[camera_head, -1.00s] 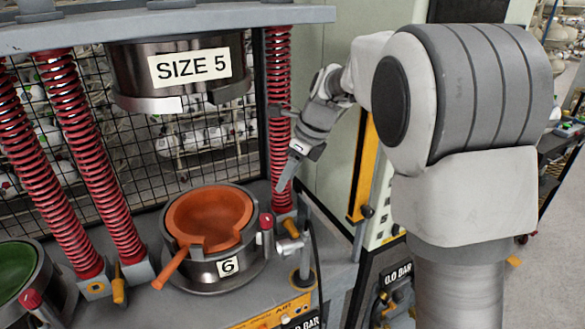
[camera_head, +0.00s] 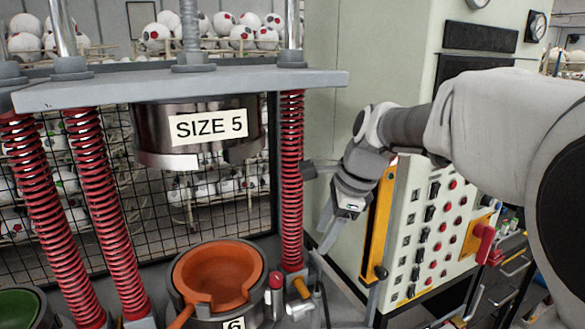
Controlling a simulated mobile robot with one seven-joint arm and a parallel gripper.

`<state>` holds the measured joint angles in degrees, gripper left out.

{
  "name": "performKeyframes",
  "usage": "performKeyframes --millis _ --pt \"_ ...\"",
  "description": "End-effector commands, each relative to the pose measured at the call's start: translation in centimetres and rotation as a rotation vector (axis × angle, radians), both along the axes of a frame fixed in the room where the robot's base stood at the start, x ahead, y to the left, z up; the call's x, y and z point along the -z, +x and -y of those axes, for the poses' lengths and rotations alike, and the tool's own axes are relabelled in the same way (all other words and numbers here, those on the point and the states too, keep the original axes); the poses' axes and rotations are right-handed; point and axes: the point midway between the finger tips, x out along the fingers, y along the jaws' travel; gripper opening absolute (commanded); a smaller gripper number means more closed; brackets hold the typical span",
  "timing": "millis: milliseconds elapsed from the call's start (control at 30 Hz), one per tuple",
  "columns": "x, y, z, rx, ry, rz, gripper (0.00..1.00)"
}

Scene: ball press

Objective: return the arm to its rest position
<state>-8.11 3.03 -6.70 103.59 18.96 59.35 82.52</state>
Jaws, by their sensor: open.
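My gripper (camera_head: 320,205) is right of the press, near the right red spring (camera_head: 291,180). Its fingers are spread apart, one toward the spring and one pointing down, with nothing between them. My arm (camera_head: 470,120) reaches in from the right edge, in front of the control cabinet. The gripper is above and to the right of the orange mould (camera_head: 216,277), apart from it. Whether a finger touches the spring I cannot tell.
The upper die marked SIZE 5 (camera_head: 200,135) hangs under the grey press plate (camera_head: 180,86). A control cabinet (camera_head: 440,220) with buttons and a red handle (camera_head: 482,243) stands right. A green mould (camera_head: 22,307) is at lower left.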

Motion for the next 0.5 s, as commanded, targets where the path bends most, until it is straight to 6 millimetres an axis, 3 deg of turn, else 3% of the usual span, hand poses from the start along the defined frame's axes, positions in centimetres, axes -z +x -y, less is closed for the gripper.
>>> performKeyframes --millis 33,233,500 --pt "-0.5 -1.8 0.7 -0.085 -0.038 0.046 0.54" --pt "-1.1 -8.1 2.9 -0.455 -0.223 0.202 0.54" --pt "0.5 -16.2 5.5 -0.957 -0.519 0.354 0.54"
